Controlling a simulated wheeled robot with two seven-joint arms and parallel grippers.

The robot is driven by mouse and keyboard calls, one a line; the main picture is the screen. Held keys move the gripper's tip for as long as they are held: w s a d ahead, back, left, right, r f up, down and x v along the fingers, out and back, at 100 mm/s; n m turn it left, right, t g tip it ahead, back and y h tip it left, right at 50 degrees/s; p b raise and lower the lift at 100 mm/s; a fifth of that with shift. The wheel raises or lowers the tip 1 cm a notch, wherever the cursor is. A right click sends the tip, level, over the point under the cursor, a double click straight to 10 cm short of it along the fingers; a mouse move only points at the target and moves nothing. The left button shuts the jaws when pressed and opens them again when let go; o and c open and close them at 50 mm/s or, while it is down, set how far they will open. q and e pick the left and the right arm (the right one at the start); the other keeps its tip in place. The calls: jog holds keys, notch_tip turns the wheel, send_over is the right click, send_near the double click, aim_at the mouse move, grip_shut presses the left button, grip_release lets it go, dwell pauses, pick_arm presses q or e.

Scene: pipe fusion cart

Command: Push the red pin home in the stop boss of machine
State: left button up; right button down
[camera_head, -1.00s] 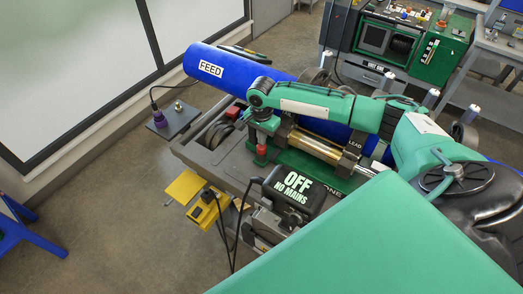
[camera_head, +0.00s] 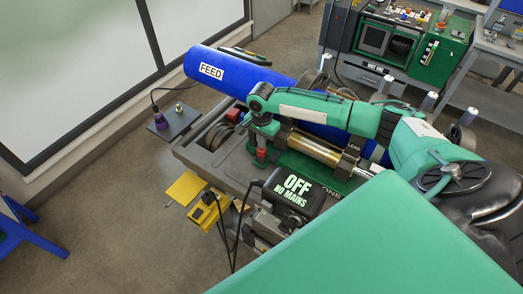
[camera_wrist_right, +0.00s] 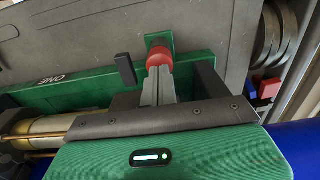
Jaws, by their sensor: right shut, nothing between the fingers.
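The red pin (camera_wrist_right: 159,55) shows its rounded head just beyond my fingertips in the right wrist view, in front of the green stop boss (camera_wrist_right: 158,40). In the head view the pin (camera_head: 261,155) is a small red spot at the left end of the green bed of machine ONE (camera_head: 290,163). My right gripper (camera_wrist_right: 160,73) is shut and empty, its grey fingertips lined up on the pin's head. They look to be touching it, but a small gap cannot be ruled out. The pin's shank and its depth in the boss are hidden. My left gripper is out of view.
A blue FEED pipe (camera_head: 235,75) lies behind my right arm. A brass cylinder (camera_head: 315,147) sits beside it on the machine. A black OFF NO MAINS box (camera_head: 293,190) and a yellow box (camera_head: 207,208) stand at the front. Open floor (camera_head: 110,230) lies to the left.

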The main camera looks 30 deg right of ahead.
notch_tip(320, 180, up, 4)
jog(key=p, duration=0.4)
jog(key=shift+r, duration=1)
